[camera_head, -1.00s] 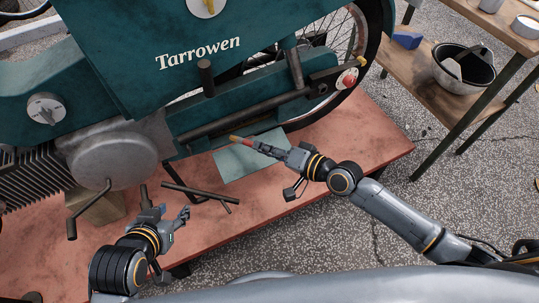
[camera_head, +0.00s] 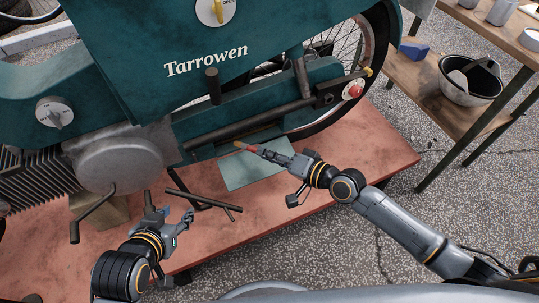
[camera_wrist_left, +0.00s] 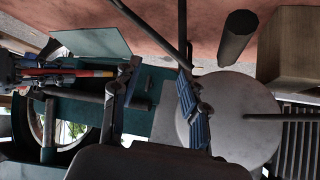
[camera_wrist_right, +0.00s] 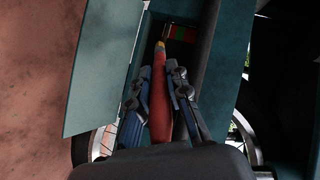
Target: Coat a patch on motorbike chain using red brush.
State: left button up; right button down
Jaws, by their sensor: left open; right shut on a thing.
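The red brush (camera_wrist_right: 160,100) is held in my right gripper (camera_head: 277,156); its yellowish tip points up into a gap in the bike's teal lower housing in the right wrist view. A small red-and-green patch (camera_wrist_right: 180,33) shows just beyond the tip, apart from it in the picture; I cannot tell whether they touch. The chain itself is mostly hidden by the teal housing (camera_head: 245,105). In the head view the brush (camera_head: 243,147) lies just below that housing. My left gripper (camera_head: 176,222) is open and empty, low in front of the round engine cover (camera_wrist_left: 230,118).
The motorbike stands on a reddish platform (camera_head: 375,150). A teal flap (camera_head: 255,168) hangs under the housing, beside my right gripper. Dark bars (camera_head: 205,200) and a pedal crank (camera_head: 90,212) stick out near my left gripper. A wooden bench (camera_head: 425,90) with a bucket (camera_head: 470,85) stands right.

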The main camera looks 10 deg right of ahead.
pick_arm(q)
jog(key=shift+w+d+r+t, duration=0.1)
jog(key=shift+w+r+t, duration=0.15)
jog(key=shift+w+t, duration=0.1)
pick_arm(e)
jog(key=shift+w+a, duration=0.1)
jog(key=shift+w, duration=0.2)
jog(key=shift+w+a, duration=0.1)
jog(key=shift+w, duration=0.1)
jog(key=shift+s+a, duration=0.15)
jog(key=shift+a, duration=0.25)
pick_arm(q)
jog(key=s+a+f+g+p, duration=0.1)
jog(key=s+g, duration=0.2)
jog(key=s, duration=0.2)
jog(key=s+a+f+g+y+p, duration=0.1)
jog(key=s+a+f+g, duration=0.1)
jog(key=s, duration=0.3)
jog(key=shift+s+a+f+g+p, duration=0.15)
jog(key=shift+s+f+g+p, duration=0.15)
jog(key=shift+g, duration=0.25)
pick_arm(e)
jog(key=shift+s+a, duration=0.25)
jog(key=shift+a, duration=0.5)
jog(key=shift+s+a, duration=0.25)
jog(key=shift+a, duration=0.45)
